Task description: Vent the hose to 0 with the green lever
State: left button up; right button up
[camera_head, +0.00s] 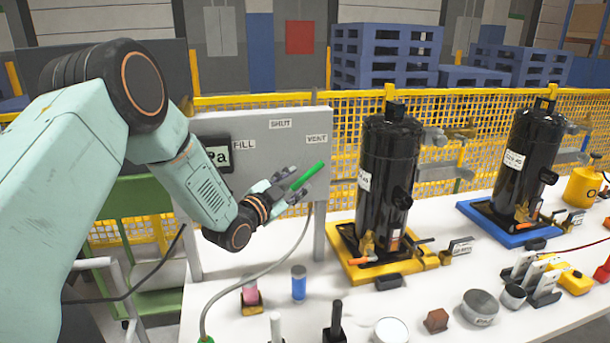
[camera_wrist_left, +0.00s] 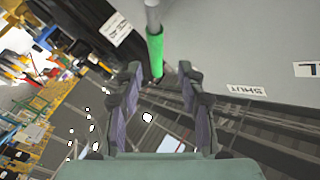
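The green lever (camera_head: 308,176) is on the grey panel (camera_head: 290,160), under the labels SHUT (camera_head: 280,124) and VENT (camera_head: 317,138). Its green tip slants up and right, toward VENT. My left gripper (camera_head: 290,188) is at the lever, in front of the panel. In the left wrist view its two fingers (camera_wrist_left: 158,85) are apart, with the green grip (camera_wrist_left: 155,55) lying between and just beyond their tips. I cannot tell whether they touch it. A display (camera_head: 218,156) shows "Pa"; my arm hides its number. A thin hose (camera_head: 290,255) runs down from the panel. My right gripper is not in view.
Two black compressors (camera_head: 385,170) (camera_head: 525,155) stand right of the panel on yellow and blue bases. The white table (camera_head: 350,305) holds small jars, a blue cylinder (camera_head: 299,282) and tools. A yellow mesh fence (camera_head: 455,115) stands behind.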

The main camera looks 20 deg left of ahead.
aim_at(305, 177)
pick_arm(q)
jog(key=w, duration=0.3)
jog(key=w+d+f, duration=0.1)
jog(key=w, duration=0.1)
jog(key=shift+w+d, duration=0.1)
jog(key=shift+w, duration=0.1)
jog(key=shift+w+r, duration=0.1)
jog(key=shift+s+r, duration=0.35)
jog(key=shift+w+f, duration=0.35)
jog(key=shift+w, duration=0.15)
jog(key=shift+c, duration=1.2)
jog(key=shift+s+r, duration=0.2)
jog(key=shift+s, duration=0.15)
jog(key=c, duration=0.5)
jog(key=shift+w, duration=0.1)
grip_shut()
